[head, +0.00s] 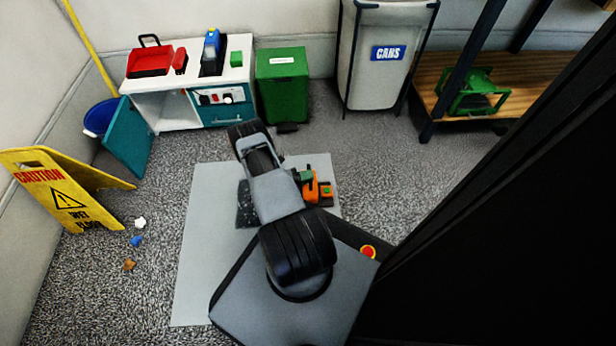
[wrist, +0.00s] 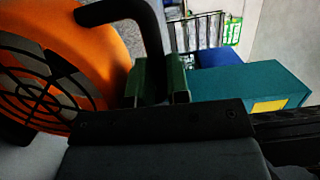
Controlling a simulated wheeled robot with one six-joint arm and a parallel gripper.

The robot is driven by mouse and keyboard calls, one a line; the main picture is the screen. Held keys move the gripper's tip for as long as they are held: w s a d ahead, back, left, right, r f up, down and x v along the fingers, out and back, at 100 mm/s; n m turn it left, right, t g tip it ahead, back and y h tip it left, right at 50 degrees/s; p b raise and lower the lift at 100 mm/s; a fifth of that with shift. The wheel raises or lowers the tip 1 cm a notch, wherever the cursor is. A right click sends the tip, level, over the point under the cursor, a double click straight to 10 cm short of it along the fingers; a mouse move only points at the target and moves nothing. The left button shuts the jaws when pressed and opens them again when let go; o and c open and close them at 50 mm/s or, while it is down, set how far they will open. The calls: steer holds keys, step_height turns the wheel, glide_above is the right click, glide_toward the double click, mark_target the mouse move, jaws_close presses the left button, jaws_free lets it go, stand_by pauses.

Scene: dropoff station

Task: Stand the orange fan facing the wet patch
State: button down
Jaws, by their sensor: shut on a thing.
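The orange fan (head: 312,188) is beside my arm above the grey mat, and much of it is hidden. In the wrist view the orange fan (wrist: 103,42) is large at the left, with a dark round grille and a black handle. My gripper (wrist: 160,82) is shut on that handle; its green fingers show on either side. In the head view my gripper (head: 304,176) is small and partly hidden. A dark speckled patch (head: 246,207), which looks like the wet patch, lies on the mat, partly covered by my arm. I cannot tell whether the fan touches the mat.
The grey mat (head: 200,270) is bare at left. A yellow caution sign (head: 62,190) stands at left, with several small scraps near it. A white cabinet (head: 150,98) with an open teal door, a green bin (head: 283,85) and a cans bin (head: 375,75) line the back.

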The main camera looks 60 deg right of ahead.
steer(key=c, duration=1.1)
jaws_free()
steer(key=shift+r, duration=0.1)
steer(key=shift+w+a, duration=0.25)
steer(key=p+v, duration=0.3)
steer(key=v, duration=0.8)
steer(key=w+r+n+t+y, duration=0.1)
steer(key=w+r+n+t, duration=0.55)
steer(key=w, duration=0.45)
steer(key=w+r+n+t, duration=0.5)
steer(key=w+r+t, duration=0.3)
steer(key=w, duration=0.4)
steer(key=w+a+r+n+t+y, duration=0.4)
steer(key=w+a+r+n+t, duration=0.15)
steer(key=r, duration=0.35)
steer(key=s+a+r+n+t+y, duration=0.1)
steer(key=s+a+r+n+y, duration=0.3)
steer(key=a+r+n, duration=0.4)
steer(key=s+a+r+n+y, duration=0.35)
steer(key=a+r+n, duration=0.4)
steer(key=a, duration=0.25)
steer(key=s+a+r+n+g, duration=0.1)
steer(key=s+n+g, duration=0.4)
steer(key=s+n, duration=0.7)
steer(key=s+a, duration=0.1)
steer(key=s, duration=0.9)
steer(key=shift+r+g, duration=0.4)
